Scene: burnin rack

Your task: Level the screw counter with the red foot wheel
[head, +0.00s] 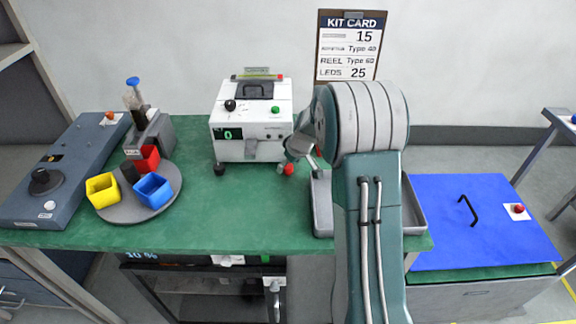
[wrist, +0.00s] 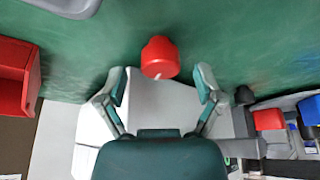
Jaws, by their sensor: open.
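The screw counter (head: 245,130) is a white box on the green bench, with a dark display reading 0, a black knob and a green button. A level vial (head: 257,75) lies on its top; its bubble is too small to read. The red foot wheel (head: 288,169) is at the counter's front right corner, and a dark foot (head: 219,169) is at its front left. My gripper (head: 305,150) is beside that right corner. In the wrist view my gripper (wrist: 161,84) is open and empty, with the red foot wheel (wrist: 160,58) centred just beyond its fingertips.
A grey turntable (head: 135,205) with yellow, red and blue cups stands to the left. A grey tray (head: 418,212) is partly hidden behind my arm. A blue lid (head: 485,235) with a black handle is at the right. Open bench lies in front of the counter.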

